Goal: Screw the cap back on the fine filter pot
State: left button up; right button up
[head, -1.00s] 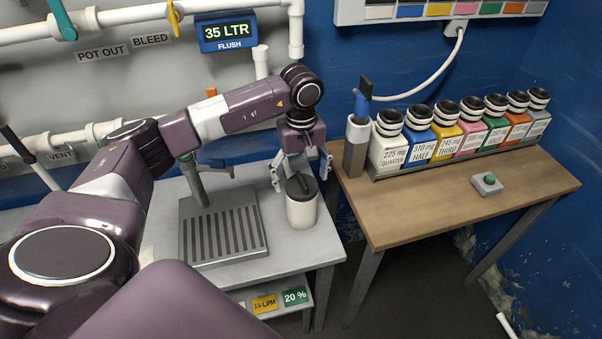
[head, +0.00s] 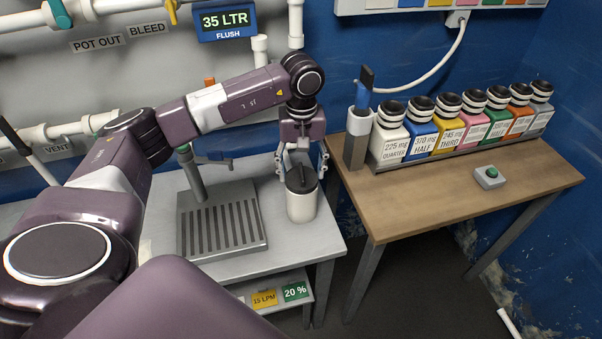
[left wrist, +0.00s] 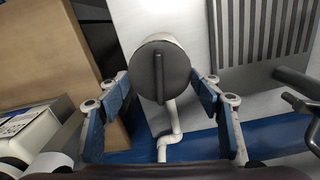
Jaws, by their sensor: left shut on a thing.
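The fine filter pot (head: 302,206) is a white cylinder standing upright near the right edge of the grey metal bench. Its dark round cap (head: 301,181), with a raised ridge across it, sits on top of the pot. In the left wrist view the cap (left wrist: 162,70) fills the space between the fingertips, hiding most of the pot. My left gripper (head: 303,172) points down from above and is shut on the cap, one finger on each side; it also shows in the left wrist view (left wrist: 163,85). Whether the thread is engaged cannot be seen. My right gripper is not in view.
A slotted drain tray (head: 222,228) with a grey stand is left of the pot. Pipes run behind.

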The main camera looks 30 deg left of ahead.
pick_arm(q)
jog(key=shift+f+m+b, duration=0.15)
jog(key=shift+m+b, duration=0.3)
jog(key=shift+m, duration=1.05)
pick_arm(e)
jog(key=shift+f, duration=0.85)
pick_arm(q)
jog(key=shift+f+m+b, duration=0.1)
jog(key=shift+m+b, duration=0.7)
jog(key=shift+m, duration=0.4)
jog(key=shift+d+m+b, duration=0.1)
jog(key=shift+m+b, duration=0.4)
jog(key=shift+m, duration=1.2)
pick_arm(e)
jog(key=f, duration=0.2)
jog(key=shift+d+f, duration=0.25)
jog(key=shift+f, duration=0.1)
